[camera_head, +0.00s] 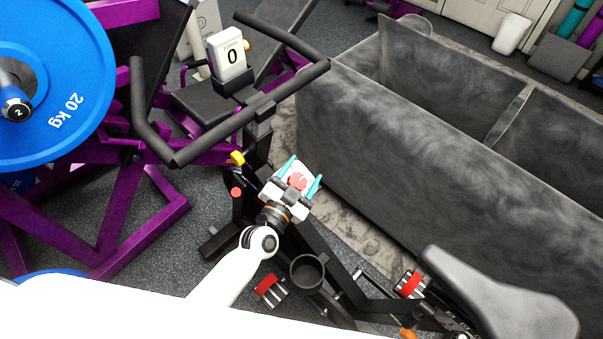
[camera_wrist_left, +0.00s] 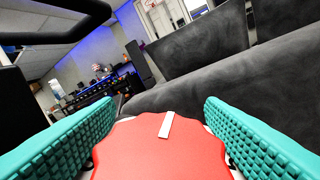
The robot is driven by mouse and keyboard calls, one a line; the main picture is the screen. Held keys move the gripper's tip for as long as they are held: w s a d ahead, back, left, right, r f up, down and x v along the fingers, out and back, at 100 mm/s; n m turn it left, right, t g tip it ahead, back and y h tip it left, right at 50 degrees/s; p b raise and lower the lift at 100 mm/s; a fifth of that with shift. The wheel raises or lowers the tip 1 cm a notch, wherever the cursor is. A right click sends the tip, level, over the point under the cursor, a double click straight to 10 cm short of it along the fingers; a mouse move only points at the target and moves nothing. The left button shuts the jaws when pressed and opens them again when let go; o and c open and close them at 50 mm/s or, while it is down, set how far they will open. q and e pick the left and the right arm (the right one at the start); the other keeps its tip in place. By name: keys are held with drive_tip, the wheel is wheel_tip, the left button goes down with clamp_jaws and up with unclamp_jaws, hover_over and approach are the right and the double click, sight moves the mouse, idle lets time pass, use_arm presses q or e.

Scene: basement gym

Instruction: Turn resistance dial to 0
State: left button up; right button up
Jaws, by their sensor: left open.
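The resistance dial is a red scalloped knob (camera_head: 297,181) on the exercise bike. In the left wrist view the red dial (camera_wrist_left: 150,155) fills the bottom middle, and its white mark points up and slightly right. My left gripper (camera_head: 303,174) is open, with its teal fingers on either side of the dial. A white display (camera_head: 226,55) on the bike's handlebar reads 0. My right gripper is not in view.
Black handlebars (camera_head: 228,121) stand beyond the dial. A dark grey sofa (camera_head: 390,160) is close on the right. The bike's saddle (camera_head: 500,300) is at the lower right. A purple weight rack (camera_head: 150,215) with a blue 20 kg plate (camera_head: 75,45) is on the left.

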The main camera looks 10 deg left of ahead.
use_arm(q)
drive_tip(key=c, duration=1)
drive_tip(key=shift+a+n+t+y, duration=0.15)
drive_tip(key=shift+n+t+y, duration=0.45)
drive_tip(key=shift+n+y, duration=0.3)
drive_tip(key=o, duration=1)
drive_tip(key=s+a, duration=0.2)
drive_tip(key=s, duration=0.9)
drive_tip(key=shift+s+f, duration=0.3)
drive_tip(key=shift+s, duration=0.1)
